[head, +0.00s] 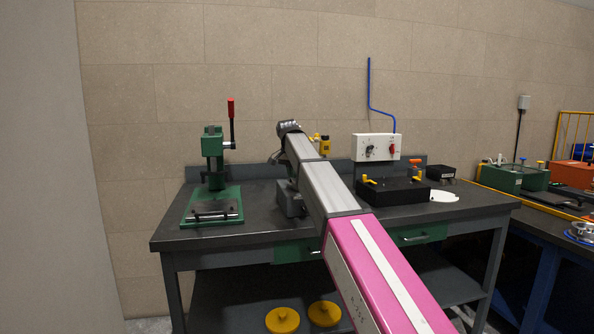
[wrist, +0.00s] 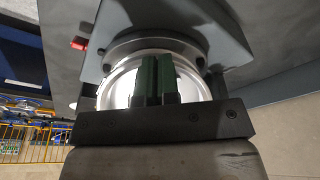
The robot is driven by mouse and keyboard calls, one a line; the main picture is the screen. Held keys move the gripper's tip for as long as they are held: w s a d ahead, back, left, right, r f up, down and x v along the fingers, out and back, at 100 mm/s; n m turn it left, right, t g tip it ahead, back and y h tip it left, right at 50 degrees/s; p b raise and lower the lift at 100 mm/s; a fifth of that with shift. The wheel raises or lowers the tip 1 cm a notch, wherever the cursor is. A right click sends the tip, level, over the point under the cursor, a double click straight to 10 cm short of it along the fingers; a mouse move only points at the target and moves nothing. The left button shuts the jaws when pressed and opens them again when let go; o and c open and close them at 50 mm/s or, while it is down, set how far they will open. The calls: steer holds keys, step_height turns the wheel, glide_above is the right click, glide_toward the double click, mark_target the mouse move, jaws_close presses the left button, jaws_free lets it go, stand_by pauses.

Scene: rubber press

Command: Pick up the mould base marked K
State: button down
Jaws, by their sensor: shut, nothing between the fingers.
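No mark K can be read in either view, so I cannot tell which thing is the mould base. A small black block (head: 441,172) with a pale label, too small to read, sits at the bench's back right. A wider black block (head: 393,191) with yellow knobs lies in front of it to the left. My gripper (wrist: 157,62) shows in the wrist view, its two green fingers together and empty. Behind them is a shiny round metal part (wrist: 125,82) that I cannot identify. In the head view my arm reaches over the bench and the fingers cannot be made out.
A green press (head: 212,190) with a red-topped lever stands on the bench (head: 260,225) at left. A grey block (head: 288,203) is partly hidden by my arm. A white control box (head: 376,147) stands behind. A white disc (head: 444,196) lies at right. Yellow discs (head: 283,320) lie below.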

steer(key=shift+s+a, duration=0.2)
steer(key=shift+s, duration=0.4)
steer(key=shift+s+a, duration=0.2)
steer(key=shift+s, duration=0.35)
steer(key=shift+w+r, duration=0.1)
steer(key=shift+a+r, duration=0.1)
steer(key=shift+w+r, duration=0.1)
steer(key=shift+r, duration=0.55)
steer(key=shift+w+r, duration=0.1)
steer(key=shift+r, duration=0.05)
